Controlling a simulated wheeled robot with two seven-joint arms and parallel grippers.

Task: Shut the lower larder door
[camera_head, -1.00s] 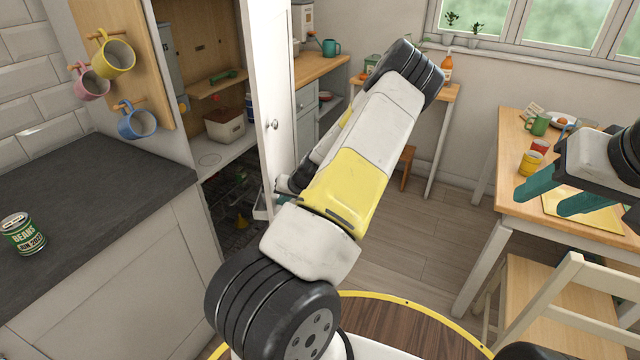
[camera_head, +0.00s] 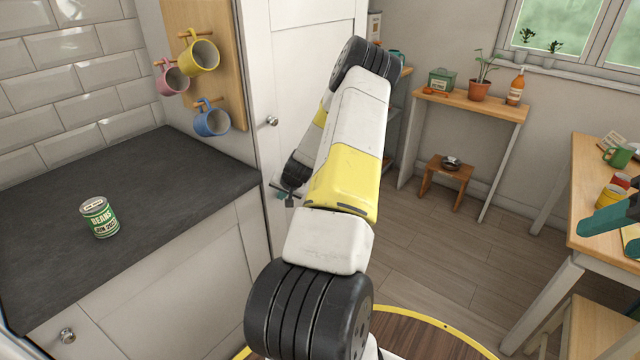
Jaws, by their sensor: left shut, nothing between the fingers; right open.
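The white larder door (camera_head: 300,75), with a round metal knob (camera_head: 272,121), now covers the cupboard opening and hides the shelves. It looks shut or nearly shut; my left arm hides its right side and part of its lower end, so I cannot tell whether a gap is left. My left gripper (camera_head: 281,194) is shut and empty, low in front of the door; I cannot tell whether it touches it. My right gripper (camera_head: 612,215) is open at the right edge, over the wooden table, and is partly out of view.
A bean can (camera_head: 99,217) stands on the dark worktop (camera_head: 150,185) at left. Several mugs hang on a wooden rack (camera_head: 180,20). A small stool (camera_head: 447,178) stands under a side table (camera_head: 470,100). The wooden table (camera_head: 590,165) is at right. Floor between is clear.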

